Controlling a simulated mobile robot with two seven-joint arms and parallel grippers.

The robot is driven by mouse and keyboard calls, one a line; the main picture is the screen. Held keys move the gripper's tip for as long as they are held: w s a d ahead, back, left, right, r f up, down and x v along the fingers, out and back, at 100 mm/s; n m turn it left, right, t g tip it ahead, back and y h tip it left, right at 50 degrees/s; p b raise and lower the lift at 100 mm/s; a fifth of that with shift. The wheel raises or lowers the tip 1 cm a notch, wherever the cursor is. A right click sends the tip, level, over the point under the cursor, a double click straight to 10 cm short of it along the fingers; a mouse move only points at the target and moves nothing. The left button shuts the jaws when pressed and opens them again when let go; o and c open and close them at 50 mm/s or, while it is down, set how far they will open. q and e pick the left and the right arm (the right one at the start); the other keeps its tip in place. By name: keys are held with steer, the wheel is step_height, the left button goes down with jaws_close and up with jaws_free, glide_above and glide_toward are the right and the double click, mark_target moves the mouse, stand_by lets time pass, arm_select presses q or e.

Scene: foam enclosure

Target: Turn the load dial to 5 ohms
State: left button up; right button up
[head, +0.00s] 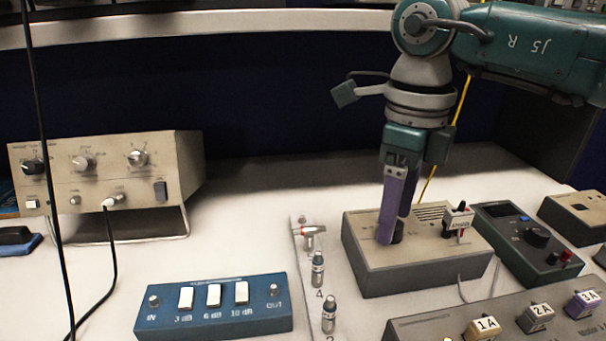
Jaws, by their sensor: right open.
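A beige box (371,262) stands on the bench right of centre. It has a slotted grille, a small dark knob (398,234) on its top and a connector block with a red mark at its right. My right gripper (393,228) comes down from above with its purple fingers open, tips at the knob. The near finger hides part of the knob; I cannot tell whether the fingers touch it. Any scale or pointer at the knob is hidden or too small to read. My left gripper is not in view.
A dark box with a black dial (537,237) stands close at the right. A blue switch box (214,308), a connector strip (310,265) and a panel with keys labelled 1A, 2A, 3A (500,318) lie in front. A beige instrument (105,178) is at left. Cables hang at left.

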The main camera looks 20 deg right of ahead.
steer(key=shift+f, duration=0.3)
jaws_close()
stand_by(0.4)
